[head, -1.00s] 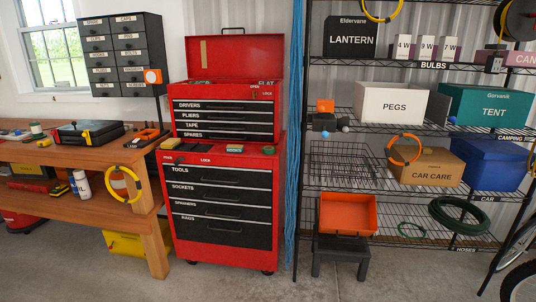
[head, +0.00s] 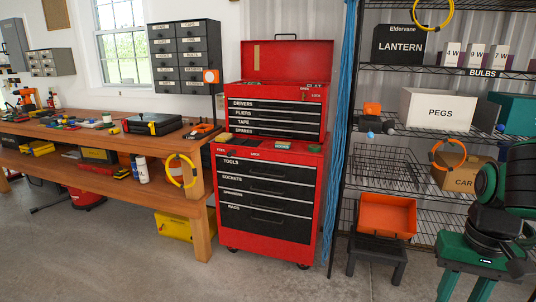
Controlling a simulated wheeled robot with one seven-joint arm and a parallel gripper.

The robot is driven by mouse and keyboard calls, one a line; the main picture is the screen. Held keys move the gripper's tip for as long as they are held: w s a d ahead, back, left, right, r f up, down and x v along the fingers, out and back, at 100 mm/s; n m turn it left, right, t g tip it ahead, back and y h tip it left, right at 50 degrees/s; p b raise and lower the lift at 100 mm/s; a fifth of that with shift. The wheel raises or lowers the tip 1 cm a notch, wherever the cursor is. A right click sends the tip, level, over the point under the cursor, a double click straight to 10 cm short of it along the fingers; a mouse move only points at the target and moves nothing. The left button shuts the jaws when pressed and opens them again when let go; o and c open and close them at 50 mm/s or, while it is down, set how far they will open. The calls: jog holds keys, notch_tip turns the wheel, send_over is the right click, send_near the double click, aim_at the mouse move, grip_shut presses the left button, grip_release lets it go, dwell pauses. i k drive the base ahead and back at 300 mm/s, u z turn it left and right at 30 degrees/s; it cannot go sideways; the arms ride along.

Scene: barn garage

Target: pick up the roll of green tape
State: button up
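I cannot pick out the roll of green tape with certainty. A small green-and-white round item (head: 107,118) stands on the wooden workbench, left of a black case; it is too small to tell whether it is tape. A drawer labelled TAPE (head: 246,121) in the red tool chest is shut. My gripper (head: 464,293), green with two fingers pointing down, is at the lower right in front of the shelves. Its fingers are apart with floor showing between them, and it is far from the bench. The fingertips are near the bottom edge of the picture.
The workbench (head: 150,143) runs along the left, with several small tools on top. The red tool chest (head: 268,205) stands mid-picture. A wire shelf (head: 398,134) with boxes is at the right. A dark stool (head: 377,248) holds an orange bin (head: 387,213). The front floor is clear.

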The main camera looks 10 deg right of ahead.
aim_at(312, 147)
jog(key=u, duration=1.65)
jog(key=i, duration=2.35)
jog(key=z, duration=3.55)
